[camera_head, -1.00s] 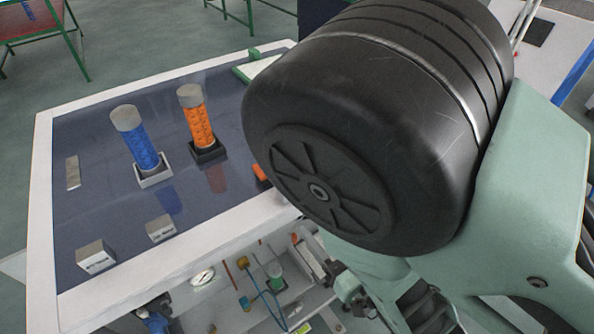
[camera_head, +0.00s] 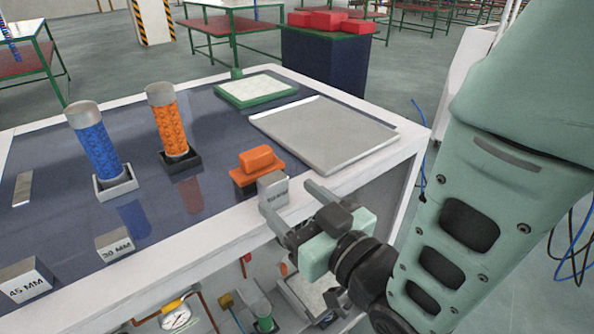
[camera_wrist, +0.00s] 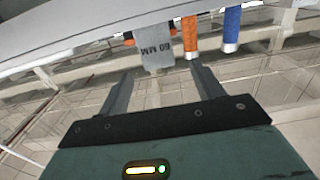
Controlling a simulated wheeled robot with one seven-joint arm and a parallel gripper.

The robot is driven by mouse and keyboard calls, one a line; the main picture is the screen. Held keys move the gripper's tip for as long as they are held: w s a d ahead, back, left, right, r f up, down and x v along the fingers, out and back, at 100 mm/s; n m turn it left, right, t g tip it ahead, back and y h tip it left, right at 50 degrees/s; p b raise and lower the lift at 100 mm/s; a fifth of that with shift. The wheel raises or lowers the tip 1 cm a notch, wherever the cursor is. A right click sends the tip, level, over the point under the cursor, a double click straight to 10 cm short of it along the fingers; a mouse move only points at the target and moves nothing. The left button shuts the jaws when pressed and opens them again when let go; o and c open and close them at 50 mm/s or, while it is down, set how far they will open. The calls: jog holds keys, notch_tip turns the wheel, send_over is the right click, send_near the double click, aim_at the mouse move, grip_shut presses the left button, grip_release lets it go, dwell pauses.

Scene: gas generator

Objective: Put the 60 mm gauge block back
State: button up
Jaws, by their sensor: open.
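The 60 mm gauge block (camera_head: 273,190) is a grey block marked "60 MM" at the near edge of the table, just in front of an orange piece with a dark base (camera_head: 258,163). In the wrist view the block (camera_wrist: 156,47) shows its label tilted and lies between the lines of my fingers, at or just beyond their tips. My gripper (camera_head: 288,198) is open at the table's near edge, close to the block; I cannot tell if a finger touches it. Both open fingers also show in the wrist view (camera_wrist: 160,70).
The 30 mm block (camera_head: 115,245) and 45 mm block (camera_head: 25,281) stand to the left. Blue (camera_head: 93,143) and orange (camera_head: 168,122) cylinders stand in square holders. A flat grey tray (camera_head: 325,133) and green-framed plate (camera_head: 255,90) lie behind. A shelf below holds gauges and pipes.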

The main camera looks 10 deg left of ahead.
aim_at(268, 176)
jog(key=shift+w+a+b, duration=0.25)
jog(key=shift+b, duration=0.35)
jog(key=shift+w+a+r+p, duration=0.2)
jog(key=shift+w+a+p, duration=0.25)
jog(key=shift+p, duration=0.3)
jog(key=p+x, duration=0.3)
jog(key=x, duration=0.2)
jog(key=shift+w+a+p, duration=0.2)
jog(key=shift+a+p, duration=0.05)
jog(key=shift+p, duration=0.1)
jog(key=shift+w+a+f, duration=0.15)
jog(key=shift+w+a, duration=0.05)
jog(key=shift+c, duration=0.3)
jog(key=c, duration=1.2)
